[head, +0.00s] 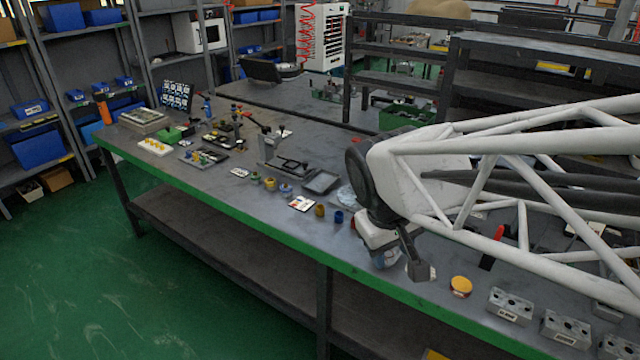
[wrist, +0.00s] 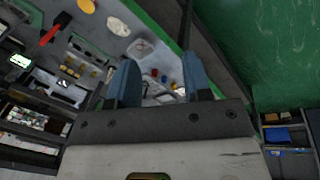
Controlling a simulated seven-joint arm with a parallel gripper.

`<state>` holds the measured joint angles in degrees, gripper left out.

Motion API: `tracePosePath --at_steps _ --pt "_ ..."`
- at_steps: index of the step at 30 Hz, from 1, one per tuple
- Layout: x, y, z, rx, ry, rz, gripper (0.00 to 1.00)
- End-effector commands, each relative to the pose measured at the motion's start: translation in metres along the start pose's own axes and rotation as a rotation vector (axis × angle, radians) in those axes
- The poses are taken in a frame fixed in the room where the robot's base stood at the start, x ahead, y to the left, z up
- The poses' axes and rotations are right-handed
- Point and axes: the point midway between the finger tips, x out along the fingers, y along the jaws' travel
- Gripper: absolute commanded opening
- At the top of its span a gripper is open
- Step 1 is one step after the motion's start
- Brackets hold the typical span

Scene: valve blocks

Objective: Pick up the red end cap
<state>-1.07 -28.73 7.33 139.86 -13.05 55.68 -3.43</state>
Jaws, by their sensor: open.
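A small red cap-like piece (wrist: 155,72), probably the red end cap, shows in the wrist view between my fingers, some way beyond the fingertips. A blue piece (wrist: 164,77) and a yellow piece (wrist: 173,85) stand beside it. The blue piece (head: 339,216) and a gold piece (head: 320,210) show left of my arm. My gripper (wrist: 159,60) is open, with nothing between its blue fingers. In the head view it hangs over the bench's front part, right of these pieces.
A clear container (wrist: 140,48) and a white object (wrist: 118,27) lie close to the fingers' line. A yellow disc (head: 461,286) and metal blocks (head: 510,305) are at the right. A red-handled tool (head: 497,235) lies behind them. The bench's green front edge (head: 285,239) is near.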

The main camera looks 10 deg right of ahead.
Motion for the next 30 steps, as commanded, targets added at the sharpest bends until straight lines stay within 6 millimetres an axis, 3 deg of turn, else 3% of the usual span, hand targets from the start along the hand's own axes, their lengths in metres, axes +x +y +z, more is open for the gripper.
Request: tracePosePath --at_steps 15,30 --pt "0.053 0.037 -0.090 -0.400 -0.214 0.231 0.45" --pt "0.122 0.056 -0.185 -0.806 -0.413 0.432 0.45"
